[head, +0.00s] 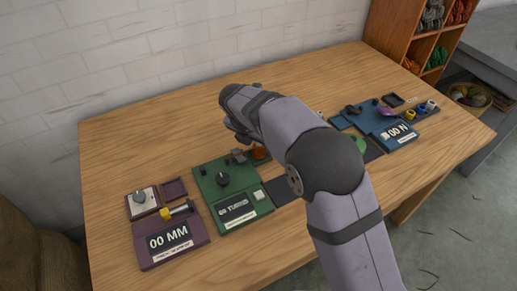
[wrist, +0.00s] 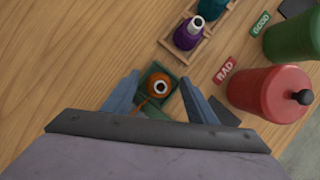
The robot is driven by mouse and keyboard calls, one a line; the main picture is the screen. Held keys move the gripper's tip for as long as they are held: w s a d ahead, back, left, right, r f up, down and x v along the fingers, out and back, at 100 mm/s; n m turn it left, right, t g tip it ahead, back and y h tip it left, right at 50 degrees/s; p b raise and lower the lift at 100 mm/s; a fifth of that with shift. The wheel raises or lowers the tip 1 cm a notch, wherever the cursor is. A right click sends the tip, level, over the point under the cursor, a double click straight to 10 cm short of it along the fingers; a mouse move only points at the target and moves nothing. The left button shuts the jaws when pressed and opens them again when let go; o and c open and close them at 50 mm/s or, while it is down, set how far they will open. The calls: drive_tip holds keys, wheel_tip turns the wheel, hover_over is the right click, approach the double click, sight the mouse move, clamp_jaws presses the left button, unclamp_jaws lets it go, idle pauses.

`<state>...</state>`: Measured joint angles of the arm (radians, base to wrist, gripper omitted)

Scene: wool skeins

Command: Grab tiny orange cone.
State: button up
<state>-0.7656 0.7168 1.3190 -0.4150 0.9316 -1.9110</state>
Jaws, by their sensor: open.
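The tiny orange cone (wrist: 159,84) stands in a small square green tray (wrist: 177,72) in the wrist view, its pale hollow top facing the camera. A thin orange strand runs from it toward the lower left. My gripper (wrist: 157,92) is open, with one blue-grey finger on each side of the cone. I cannot tell whether either finger touches it. In the head view a bit of the orange cone (head: 260,153) shows beside my arm, below my gripper (head: 240,134). My arm hides part of that area.
A purple cone (wrist: 188,34) and a teal cone (wrist: 211,6) stand in wooden trays close by. A red lidded canister (wrist: 268,92) and a green one (wrist: 295,38) stand to the right. Purple (head: 172,255), green (head: 225,180) and blue (head: 375,120) panels lie on the table.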

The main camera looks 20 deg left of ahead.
drive_tip(key=c, duration=1.1)
drive_tip(key=shift+c, duration=0.2)
wheel_tip(320, 180, up, 10)
drive_tip(key=shift+r+p, duration=2.55)
drive_tip(key=shift+p, duration=0.75)
